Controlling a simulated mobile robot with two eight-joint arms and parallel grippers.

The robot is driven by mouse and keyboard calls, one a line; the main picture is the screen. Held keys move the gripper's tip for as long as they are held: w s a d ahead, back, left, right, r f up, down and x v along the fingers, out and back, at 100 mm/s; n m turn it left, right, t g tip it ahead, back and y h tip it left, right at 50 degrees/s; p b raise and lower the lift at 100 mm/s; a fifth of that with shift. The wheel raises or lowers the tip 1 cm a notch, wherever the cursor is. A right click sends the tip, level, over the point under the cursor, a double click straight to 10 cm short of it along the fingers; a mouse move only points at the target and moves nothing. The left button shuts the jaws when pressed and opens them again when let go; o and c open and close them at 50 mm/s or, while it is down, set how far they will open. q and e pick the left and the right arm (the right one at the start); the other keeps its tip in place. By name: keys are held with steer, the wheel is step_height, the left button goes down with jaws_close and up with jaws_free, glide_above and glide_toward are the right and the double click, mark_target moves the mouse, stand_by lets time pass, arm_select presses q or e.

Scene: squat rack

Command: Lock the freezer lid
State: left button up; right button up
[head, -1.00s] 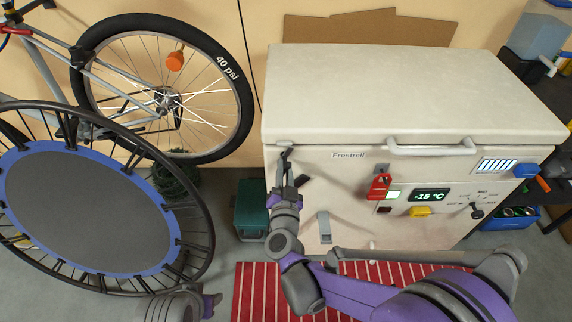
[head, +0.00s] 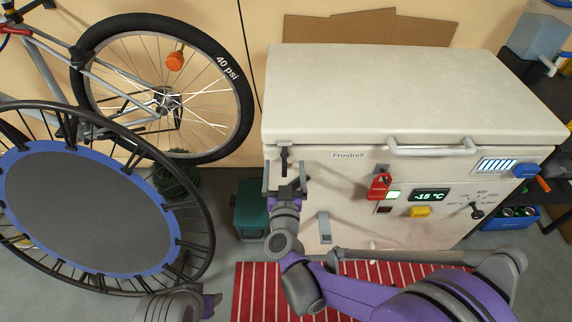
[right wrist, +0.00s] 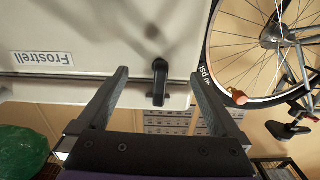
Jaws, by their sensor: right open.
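The white chest freezer (head: 330,200) has its lid (head: 410,95) down, with a pale handle (head: 430,147) on its front edge. A dark latch (head: 284,157) sits at the front left, by the lid's lower edge. It also shows in the right wrist view (right wrist: 160,82), where the picture is upside down. My right gripper (head: 285,172) is open in front of the freezer's left front, one finger to each side of the latch. Its fingers (right wrist: 160,76) hold nothing; I cannot tell whether they touch the freezer. My left gripper is not clearly in view.
A red padlock (head: 378,186), a yellow switch (head: 420,211) and a temperature display (head: 429,195) are on the freezer front. A green box (head: 250,215), a trampoline (head: 90,205) and a bicycle wheel (head: 160,95) stand at left. A red striped mat (head: 260,290) lies in front.

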mark_target(285, 172)
steer(key=shift+s, duration=3.5)
steer(key=shift+r, duration=0.1)
